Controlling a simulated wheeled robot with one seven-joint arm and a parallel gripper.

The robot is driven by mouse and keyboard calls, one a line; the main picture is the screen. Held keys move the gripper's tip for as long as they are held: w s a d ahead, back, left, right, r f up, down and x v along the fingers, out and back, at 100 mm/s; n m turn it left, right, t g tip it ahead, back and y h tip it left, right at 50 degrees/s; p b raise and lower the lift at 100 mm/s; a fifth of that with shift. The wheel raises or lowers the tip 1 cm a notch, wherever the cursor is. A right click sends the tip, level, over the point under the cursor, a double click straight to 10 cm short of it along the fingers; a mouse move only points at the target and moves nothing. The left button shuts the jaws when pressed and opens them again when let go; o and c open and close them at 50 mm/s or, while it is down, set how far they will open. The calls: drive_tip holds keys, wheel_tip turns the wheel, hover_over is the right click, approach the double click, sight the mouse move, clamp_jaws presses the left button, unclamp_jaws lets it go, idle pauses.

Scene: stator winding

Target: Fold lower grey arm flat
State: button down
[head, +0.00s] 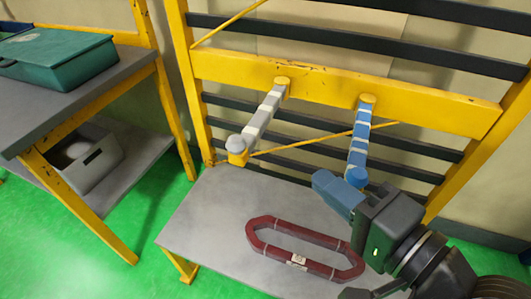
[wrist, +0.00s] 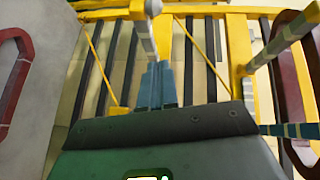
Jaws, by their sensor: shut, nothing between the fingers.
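The lower grey arm (head: 262,115) sticks out from a yellow crossbeam (head: 220,68), with pale bands along it and a rounded grey end. It is not folded flat against the beam. A blue arm (head: 359,140) sticks out from the same beam farther right. My gripper (head: 322,183) is shut and empty, just in front of and below the blue arm's free end, to the right of the grey arm. In the wrist view my fingers (wrist: 158,80) are together; a banded grey arm (wrist: 146,35) shows beyond them, and I cannot tell whether they touch.
A dark red coil (head: 262,236) lies on the grey table (head: 200,225) below the arms. Dark slats (head: 430,60) cross the yellow frame behind. A bench at left holds a teal case (head: 60,62), with a grey bin (head: 90,160) on its lower shelf. Green floor lies between.

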drive_tip(key=s+a+p+x, duration=0.1)
drive_tip(key=a+x, duration=0.1)
drive_tip(key=x, duration=1.1)
drive_tip(key=shift+s, duration=0.35)
drive_tip(key=shift+a+p, duration=0.2)
drive_tip(key=shift+p, duration=0.15)
